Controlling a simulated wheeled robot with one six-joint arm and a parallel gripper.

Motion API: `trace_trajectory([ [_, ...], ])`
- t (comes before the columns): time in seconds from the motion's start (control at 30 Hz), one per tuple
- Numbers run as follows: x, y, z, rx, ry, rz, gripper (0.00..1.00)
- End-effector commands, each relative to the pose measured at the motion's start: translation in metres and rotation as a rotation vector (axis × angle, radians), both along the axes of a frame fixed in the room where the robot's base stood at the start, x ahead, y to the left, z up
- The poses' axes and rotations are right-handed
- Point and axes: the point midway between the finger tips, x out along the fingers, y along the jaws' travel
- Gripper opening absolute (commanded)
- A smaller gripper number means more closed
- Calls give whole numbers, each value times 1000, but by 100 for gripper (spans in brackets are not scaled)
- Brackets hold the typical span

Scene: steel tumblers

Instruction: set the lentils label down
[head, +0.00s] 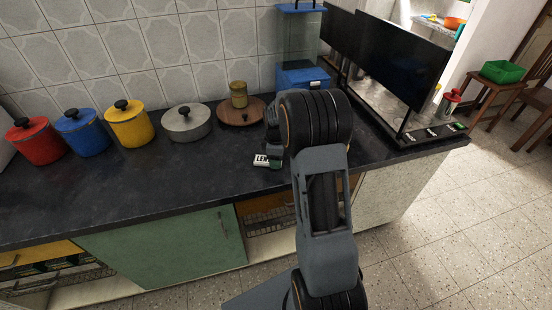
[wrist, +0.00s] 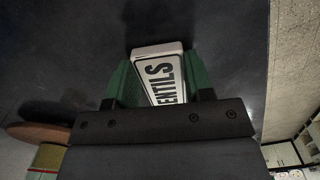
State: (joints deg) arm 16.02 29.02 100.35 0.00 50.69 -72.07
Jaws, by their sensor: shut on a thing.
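The lentils label (head: 262,160) is a small white block with dark letters, seen in the head view near the front edge of the dark counter. In the wrist view the label (wrist: 160,75) shows "ENTILS" and sits between the green fingers. My gripper (wrist: 160,80) is shut on it; in the head view my gripper (head: 275,163) is partly hidden by my arm. The label is over the dark counter top (wrist: 70,60). I cannot tell whether it touches the surface.
A round wooden board (head: 229,121) with a tan jar (head: 239,95) stands behind the label. Grey (head: 187,125), yellow (head: 130,126), blue (head: 82,134) and red (head: 37,142) lidded pots line the back left. A black appliance (head: 395,70) stands right. The left front counter is clear.

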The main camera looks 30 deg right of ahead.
Motion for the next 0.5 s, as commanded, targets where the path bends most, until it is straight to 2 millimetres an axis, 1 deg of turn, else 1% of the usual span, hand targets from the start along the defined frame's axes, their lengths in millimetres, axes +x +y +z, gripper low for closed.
trace_trajectory([
  [0.17,0,0,1,-1,-1,0,25],
  [0.33,0,0,-4,-1,-1,0,25],
  [0.37,0,0,-2,-1,-1,0,51],
  [0.5,0,0,-2,-1,-1,0,64],
])
